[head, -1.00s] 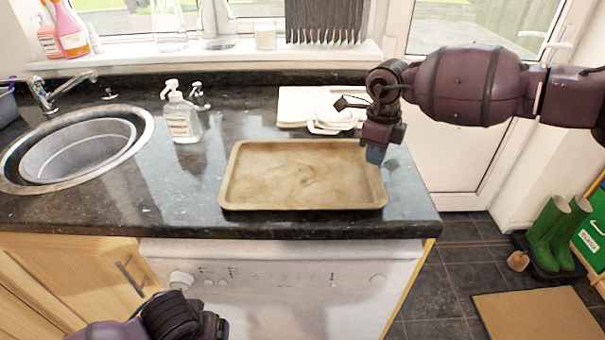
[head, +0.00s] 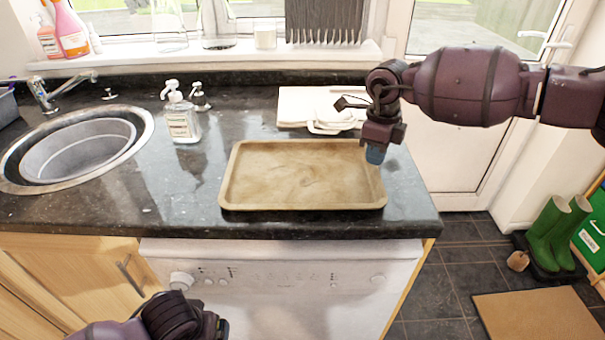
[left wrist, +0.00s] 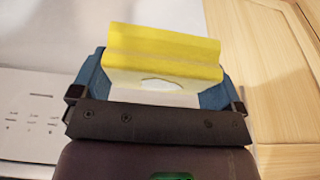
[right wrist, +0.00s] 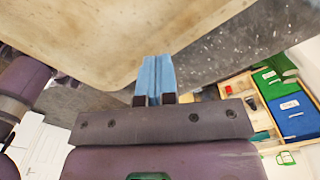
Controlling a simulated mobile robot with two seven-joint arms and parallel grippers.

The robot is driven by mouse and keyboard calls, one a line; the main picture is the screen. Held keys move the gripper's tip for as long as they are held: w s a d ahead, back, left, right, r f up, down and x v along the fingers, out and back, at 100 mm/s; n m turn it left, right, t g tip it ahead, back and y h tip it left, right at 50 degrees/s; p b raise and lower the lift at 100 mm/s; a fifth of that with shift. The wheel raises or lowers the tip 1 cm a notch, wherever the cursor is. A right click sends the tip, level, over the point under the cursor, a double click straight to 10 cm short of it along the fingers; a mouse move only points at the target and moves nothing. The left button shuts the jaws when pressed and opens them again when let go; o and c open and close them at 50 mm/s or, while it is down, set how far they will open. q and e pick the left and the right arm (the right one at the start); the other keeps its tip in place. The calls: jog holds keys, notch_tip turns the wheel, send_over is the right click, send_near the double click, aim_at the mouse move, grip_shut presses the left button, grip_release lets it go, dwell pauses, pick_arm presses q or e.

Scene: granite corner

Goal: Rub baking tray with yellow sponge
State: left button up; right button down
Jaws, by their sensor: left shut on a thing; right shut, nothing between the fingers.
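The tan, stained baking tray (head: 290,170) lies flat on the dark granite worktop near its front edge. My right gripper (head: 375,155) is at the tray's right end. In the right wrist view its blue fingers (right wrist: 155,75) are together and empty, with the tray (right wrist: 90,30) beyond them; I cannot tell whether they touch it. My left gripper (left wrist: 160,80) is shut on the yellow sponge (left wrist: 165,50), seen in the left wrist view. In the head view the left arm is low in front of the white appliance, and the sponge is out of sight there.
A round sink (head: 80,150) is at the left. A soap bottle (head: 181,115) stands behind the tray's left end. A pale board (head: 298,105) with white items lies behind the tray. The white appliance (head: 280,280) is below the worktop. Granite left of the tray is clear.

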pick_arm(q)
jog(key=shift+f, duration=0.2)
pick_arm(e)
jog(key=shift+f, duration=0.95)
dwell(0.5)
pick_arm(q)
jog(key=shift+r, duration=0.1)
pick_arm(e)
jog(key=shift+r, duration=0.1)
pick_arm(q)
jog(key=shift+t, duration=0.3)
jog(key=shift+w+r+p, duration=0.2)
jog(key=shift+r+p, duration=0.2)
jog(key=shift+r, duration=0.35)
jog(key=shift+w+r+p, duration=0.15)
jog(key=shift+r+p, duration=0.2)
jog(key=shift+r, duration=0.35)
jog(key=shift+w+r+p, duration=0.2)
jog(key=shift+r+p, duration=0.2)
jog(key=shift+r, duration=0.35)
pick_arm(e)
jog(key=shift+r, duration=3)
jog(key=shift+f, duration=0.1)
